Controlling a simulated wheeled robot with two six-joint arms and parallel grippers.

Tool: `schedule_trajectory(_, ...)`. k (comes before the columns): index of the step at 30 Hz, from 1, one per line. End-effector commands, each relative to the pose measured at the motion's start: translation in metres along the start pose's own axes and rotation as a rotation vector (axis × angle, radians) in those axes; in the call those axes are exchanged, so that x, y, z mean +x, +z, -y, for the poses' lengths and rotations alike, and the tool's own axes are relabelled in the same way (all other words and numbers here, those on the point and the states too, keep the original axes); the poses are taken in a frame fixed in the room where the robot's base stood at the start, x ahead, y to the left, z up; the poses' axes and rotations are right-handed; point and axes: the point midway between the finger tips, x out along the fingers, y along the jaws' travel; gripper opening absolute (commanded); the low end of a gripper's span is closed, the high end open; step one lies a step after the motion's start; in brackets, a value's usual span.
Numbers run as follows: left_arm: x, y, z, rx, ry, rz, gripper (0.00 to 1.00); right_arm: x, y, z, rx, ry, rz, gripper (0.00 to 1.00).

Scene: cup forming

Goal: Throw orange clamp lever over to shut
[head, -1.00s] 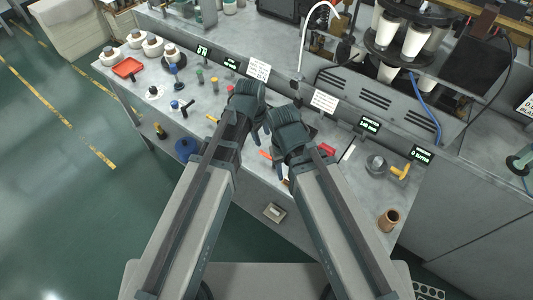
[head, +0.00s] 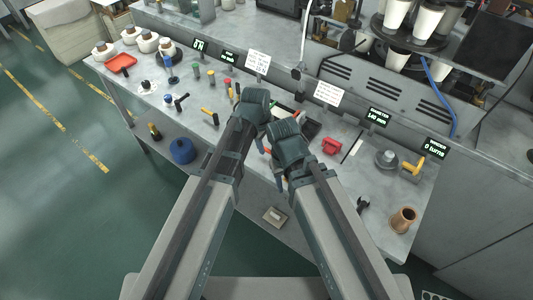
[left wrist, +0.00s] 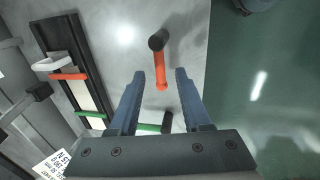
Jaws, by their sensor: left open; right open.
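The orange clamp lever (left wrist: 162,80) shows in the left wrist view as a short orange bar with a dark round knob (left wrist: 157,40) at one end, over the grey bench top. My left gripper (left wrist: 160,73) is open, with one blue-grey finger on each side of the lever's orange end. I cannot tell whether either finger touches it. In the head view, my left gripper (head: 252,108) and my right gripper (head: 288,145) are close together over the bench and hide most of the lever. My right gripper is open; what lies under it is hidden.
A green bar (left wrist: 148,128) and a dark rail (left wrist: 68,62) lie beside the lever. Several small knobbed tools and a blue disc (head: 182,150) are left. The bench's front edge is near.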

Motion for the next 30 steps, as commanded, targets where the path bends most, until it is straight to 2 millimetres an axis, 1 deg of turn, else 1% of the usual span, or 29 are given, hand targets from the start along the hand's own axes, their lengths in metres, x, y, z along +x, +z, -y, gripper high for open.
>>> schedule_trajectory(1, 0.013, 0.0, 0.001, 0.0, 0.0, 0.0, 0.48, 0.013, -0.001, 0.001, 0.0, 0.0, 0.0, 0.45)
schedule_trajectory(4, 0.021, 0.0, 0.0, 0.0, 0.0, 0.0, 0.48, 0.021, -0.001, 0.002, 0.0, 0.0, 0.0, 0.45)
schedule_trajectory(8, 0.025, 0.0, 0.0, 0.0, 0.0, 0.0, 0.48, 0.024, -0.001, 0.002, 0.0, 0.0, 0.0, 0.45)
schedule_trajectory(15, 0.024, 0.0, 0.0, 0.0, 0.0, 0.0, 0.48, 0.023, -0.001, 0.002, 0.0, 0.0, 0.0, 0.45)
schedule_trajectory(16, 0.024, 0.0, 0.0, 0.0, 0.0, 0.0, 0.46, 0.023, -0.001, 0.002, 0.0, 0.0, 0.0, 0.45)
schedule_trajectory(20, 0.024, 0.0, 0.0, 0.0, 0.0, 0.0, 0.23, 0.023, -0.001, 0.002, 0.0, 0.0, 0.0, 0.45)
schedule_trajectory(21, 0.024, 0.0, 0.0, 0.0, 0.0, 0.0, 0.16, 0.023, -0.001, 0.002, 0.0, 0.0, 0.0, 0.45)
schedule_trajectory(24, 0.024, 0.0, 0.0, 0.0, 0.0, 0.0, 0.0, 0.023, -0.001, 0.002, 0.0, 0.0, 0.0, 0.45)
schedule_trajectory(30, 0.024, 0.0, 0.0, 0.0, 0.0, 0.0, 0.0, 0.023, -0.001, 0.002, 0.0, 0.0, 0.0, 0.45)
